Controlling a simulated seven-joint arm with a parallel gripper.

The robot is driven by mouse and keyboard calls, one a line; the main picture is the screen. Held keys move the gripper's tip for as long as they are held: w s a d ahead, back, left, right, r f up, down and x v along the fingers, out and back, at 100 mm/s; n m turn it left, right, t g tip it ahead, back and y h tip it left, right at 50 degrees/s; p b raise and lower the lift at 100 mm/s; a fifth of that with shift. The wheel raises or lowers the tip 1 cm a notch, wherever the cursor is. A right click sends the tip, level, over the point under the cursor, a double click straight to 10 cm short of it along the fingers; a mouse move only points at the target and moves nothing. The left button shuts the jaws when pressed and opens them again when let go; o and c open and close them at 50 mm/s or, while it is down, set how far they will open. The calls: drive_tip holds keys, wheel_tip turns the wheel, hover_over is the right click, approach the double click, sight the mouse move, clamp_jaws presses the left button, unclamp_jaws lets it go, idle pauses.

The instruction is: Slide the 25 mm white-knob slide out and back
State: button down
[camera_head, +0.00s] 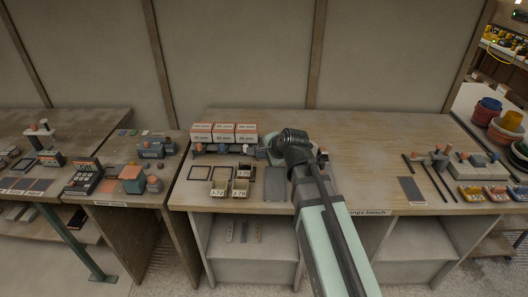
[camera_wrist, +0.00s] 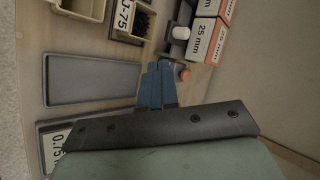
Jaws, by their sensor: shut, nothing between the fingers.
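In the wrist view a white knob (camera_wrist: 181,32) stands in front of an orange-and-white box labelled 25 mm (camera_wrist: 202,40). A dark block lies beside the knob, and its slide is not clearly visible. My gripper (camera_wrist: 158,68) is shut and empty; its blue fingers point toward the knob with a gap between. An orange round knob (camera_wrist: 184,75) is close to the right of the fingertips. In the head view my arm hides the fingers, and my wrist is just right of the stacked boxes (camera_head: 223,133). Small knobs show along the foot of the boxes.
In the wrist view a grey tray (camera_wrist: 95,78) lies left of the fingers. A bin labelled J-75 (camera_wrist: 132,20) holds dark pieces above it. The bench's front right holds a dark plate (camera_head: 411,190).

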drive_tip(key=w+a+f, duration=0.4)
drive_tip(key=w+a, duration=0.1)
drive_tip(key=w, duration=0.2)
drive_tip(key=shift+w+f, duration=0.25)
drive_tip(key=shift+f, duration=0.1)
